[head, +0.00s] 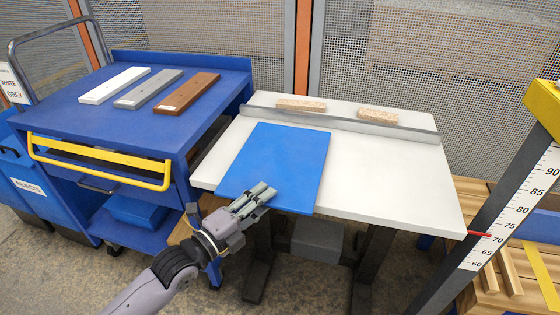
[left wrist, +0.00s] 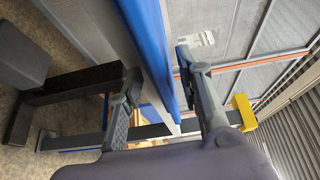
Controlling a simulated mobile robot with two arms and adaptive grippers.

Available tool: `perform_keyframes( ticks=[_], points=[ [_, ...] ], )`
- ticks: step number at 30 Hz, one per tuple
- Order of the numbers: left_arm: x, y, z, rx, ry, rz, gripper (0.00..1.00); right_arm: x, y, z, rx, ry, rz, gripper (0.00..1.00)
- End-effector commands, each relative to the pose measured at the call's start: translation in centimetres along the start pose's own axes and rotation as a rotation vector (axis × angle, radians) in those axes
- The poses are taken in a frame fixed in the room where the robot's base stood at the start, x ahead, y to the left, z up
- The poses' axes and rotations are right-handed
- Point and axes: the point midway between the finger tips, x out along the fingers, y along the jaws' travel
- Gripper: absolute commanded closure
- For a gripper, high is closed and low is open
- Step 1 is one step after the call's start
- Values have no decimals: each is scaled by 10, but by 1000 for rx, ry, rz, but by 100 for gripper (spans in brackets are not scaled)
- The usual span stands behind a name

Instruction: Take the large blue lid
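The large blue lid (head: 285,160) is a flat blue sheet lying on the white-topped table (head: 390,175), its front edge at the table's front edge. My left gripper (head: 257,196) is at the lid's front edge in the head view. In the left wrist view, the lid (left wrist: 152,45) shows edge-on between the two spread fingers of my left gripper (left wrist: 160,68), one finger on each side. The fingers look apart from the lid, though exact contact is hard to tell. My right gripper is not in view.
A metal rail (head: 340,122) crosses the table's back, with two speckled blocks (head: 301,105) behind it. A blue cart (head: 110,120) at left carries white, grey and brown boards. A post with a height scale (head: 490,230) and wooden pallets (head: 515,280) stand at right.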

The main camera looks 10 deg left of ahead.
Motion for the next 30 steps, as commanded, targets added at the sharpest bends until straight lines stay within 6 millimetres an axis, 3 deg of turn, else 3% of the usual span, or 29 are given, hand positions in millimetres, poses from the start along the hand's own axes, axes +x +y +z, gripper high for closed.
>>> perform_keyframes(
  ticks=[14, 30],
  points=[
    [0, 0, 0, 0, 0, 0, 100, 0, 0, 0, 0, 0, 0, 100],
    [0, -2, 0, 1, 0, -1, 100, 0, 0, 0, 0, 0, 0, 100]
  ],
)
